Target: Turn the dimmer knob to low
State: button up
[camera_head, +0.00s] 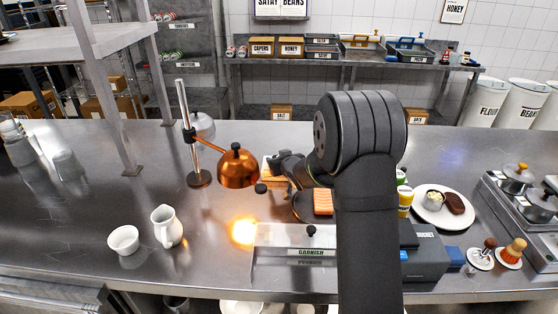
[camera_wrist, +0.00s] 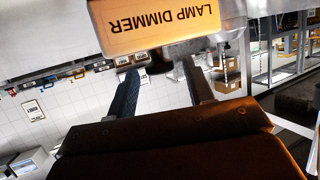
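The lamp dimmer box (camera_wrist: 165,22), lit orange, fills the top of the wrist view with its "LAMP DIMMER" label upside down. A dark, blurred shape that may be its knob (camera_wrist: 160,62) shows at the box's lower edge, between my fingers. My gripper (camera_wrist: 163,78) has its two fingers apart, one on each side of that shape. I cannot tell whether they touch it, or the knob's setting. In the head view my gripper (camera_head: 284,162) is beside the copper heat lamp (camera_head: 238,170), and my arm hides much of that area. A bright orange glow lies on the counter below the lamp.
A white pitcher (camera_head: 167,227) and bowl (camera_head: 123,240) stand at the left front. The garnish box (camera_head: 290,258) is in front. An orange block (camera_head: 323,201) lies beside my arm. A plate of food (camera_head: 443,223) stands at the right. The left counter is mostly clear.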

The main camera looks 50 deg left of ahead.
jog(key=c, duration=0.8)
jog(key=shift+o, duration=0.2)
jog(key=shift+s+a+r+m+t+h, duration=0.15)
jog(key=shift+m+t+h, duration=0.2)
jog(key=shift+m+t, duration=0.2)
jog(key=shift+a+r+m+t+h, duration=0.1)
jog(key=shift+m+t+h, duration=0.25)
jog(key=shift+m+t, duration=0.2)
jog(key=shift+s+m+t, duration=0.1)
jog(key=shift+m+t, duration=0.3)
jog(key=o, duration=0.9)
jog(key=shift+f, duration=0.15)
jog(key=shift+o, duration=0.2)
jog(key=shift+d, duration=0.1)
jog(key=v, duration=0.7)
jog(key=shift+s+r, duration=0.2)
jog(key=shift+r, duration=0.05)
